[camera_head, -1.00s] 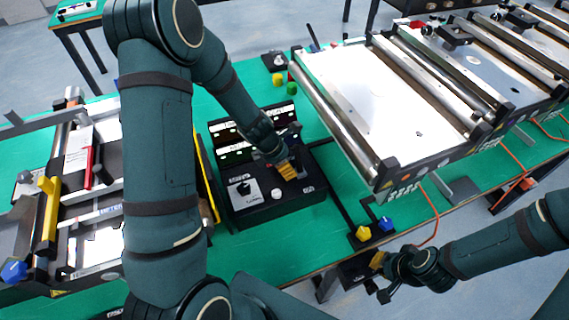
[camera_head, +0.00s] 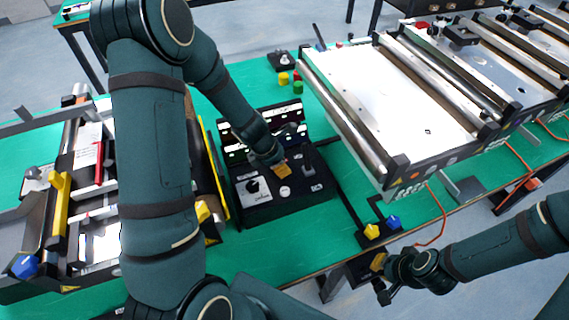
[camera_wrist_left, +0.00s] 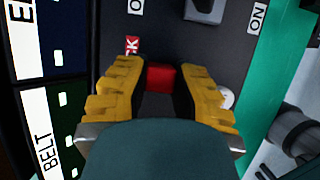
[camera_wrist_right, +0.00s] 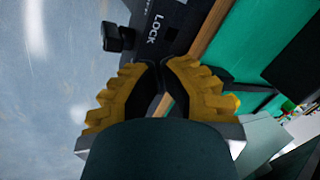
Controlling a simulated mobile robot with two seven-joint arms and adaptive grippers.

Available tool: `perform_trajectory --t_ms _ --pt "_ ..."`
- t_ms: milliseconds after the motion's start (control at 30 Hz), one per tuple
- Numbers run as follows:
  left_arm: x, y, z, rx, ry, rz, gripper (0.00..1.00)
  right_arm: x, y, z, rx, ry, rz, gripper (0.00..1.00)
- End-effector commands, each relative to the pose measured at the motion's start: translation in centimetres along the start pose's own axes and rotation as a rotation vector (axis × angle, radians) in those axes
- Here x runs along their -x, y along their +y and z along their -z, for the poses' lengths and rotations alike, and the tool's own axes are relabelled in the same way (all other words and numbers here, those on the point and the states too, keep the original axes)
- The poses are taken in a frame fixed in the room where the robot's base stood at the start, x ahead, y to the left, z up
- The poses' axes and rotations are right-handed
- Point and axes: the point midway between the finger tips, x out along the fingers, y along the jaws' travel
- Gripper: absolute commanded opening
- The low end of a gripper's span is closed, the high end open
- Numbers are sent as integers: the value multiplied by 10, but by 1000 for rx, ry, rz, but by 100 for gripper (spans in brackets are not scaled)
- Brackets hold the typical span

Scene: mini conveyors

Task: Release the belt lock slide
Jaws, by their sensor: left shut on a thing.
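The black control panel (camera_head: 305,197) stands on the green table in the head view. My left gripper (camera_head: 283,170) reaches down to its face. My right gripper (camera_head: 380,264) is low at the table's front edge. In the right wrist view its fingertips (camera_wrist_right: 161,75) meet with nothing visible between them, near a dark plate (camera_wrist_right: 170,22) marked "LOCK".
A grey lever (camera_head: 308,160) stands right of the left gripper, and a white button (camera_head: 285,191) lies in front. A conveyor (camera_head: 385,95) is at the right, another unit (camera_head: 90,200) at the left. Yellow (camera_head: 372,230) and blue (camera_head: 393,222) knobs are near the front edge.

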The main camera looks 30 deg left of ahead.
Motion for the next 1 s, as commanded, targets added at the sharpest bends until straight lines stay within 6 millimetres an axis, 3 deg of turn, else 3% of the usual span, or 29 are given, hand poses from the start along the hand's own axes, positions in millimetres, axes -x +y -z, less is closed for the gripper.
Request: perform_trajectory --t_ms 233,267,300,333,733,1000 --pt "-1 -1 7 7 11 4 0 0 1 0 -1 1 -1 0" --pt "-1 -1 7 7 11 4 38 0 1 0 -1 1 -1 0" --pt "-1 -1 7 7 11 4 52 0 0 0 -1 1 -1 0" --pt "-1 -1 7 6 10 3 57 0 0 0 -1 1 -1 0" --pt "5 0 4 2 7 -1 57 0 0 0 -1 1 0 0" --pt "45 0 2 -2 4 -3 57 0 0 0 -1 1 0 0"
